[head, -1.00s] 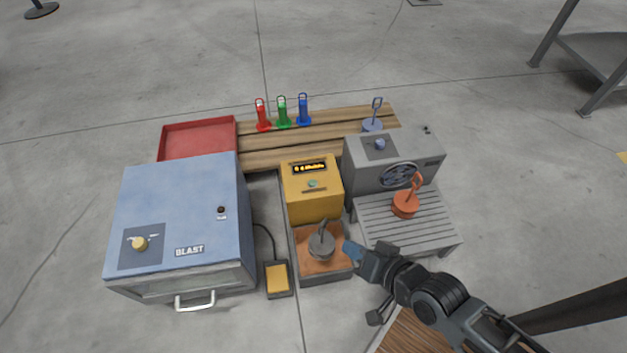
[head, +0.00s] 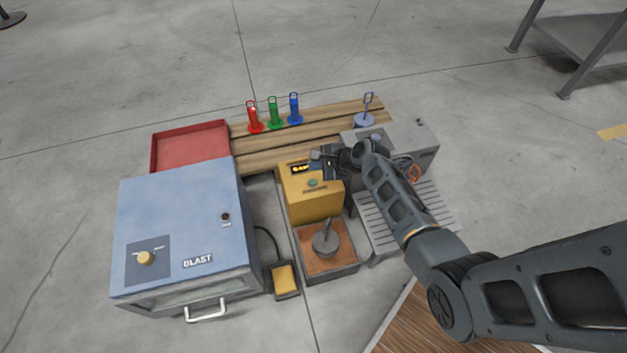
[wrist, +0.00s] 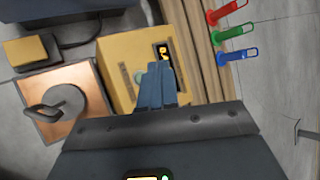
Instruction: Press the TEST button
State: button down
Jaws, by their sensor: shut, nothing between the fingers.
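The yellow box (head: 312,206) stands in the middle of the group, with a small lit display (head: 300,169) and a round green button (head: 313,183) on its top. A label strip beside the button is too small to read. My gripper (head: 328,166) is shut and empty, pointing down over the back right part of the box top. In the wrist view, my gripper (wrist: 159,66) appears between the green button (wrist: 139,77) and the display (wrist: 163,54), partly covering the display's edge. I cannot tell whether the fingertips touch the box.
A copper-coloured plate in a tray (head: 346,270) holds a grey weight (head: 325,242) in front of the box. The blue BLAST cabinet (head: 180,220) is left, with a foot pedal (head: 285,279) beside it. A grey unit (head: 412,142) stands right; red, green and blue tags (head: 273,115) stand behind.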

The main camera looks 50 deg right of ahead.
jog(key=shift+w+d+r+m, duration=0.4)
jog(key=shift+w+d, duration=0.3)
jog(key=shift+f, duration=0.2)
jog(key=b, duration=0.8)
send_over(315, 183)
notch_tip(315, 183, down, 8)
jog(key=shift+r, duration=0.2)
jog(key=shift+f+b, duration=0.35)
jog(key=shift+f, duration=0.1)
jog(key=shift+f, duration=0.1)
dwell(0.8)
jog(key=shift+f, duration=0.3)
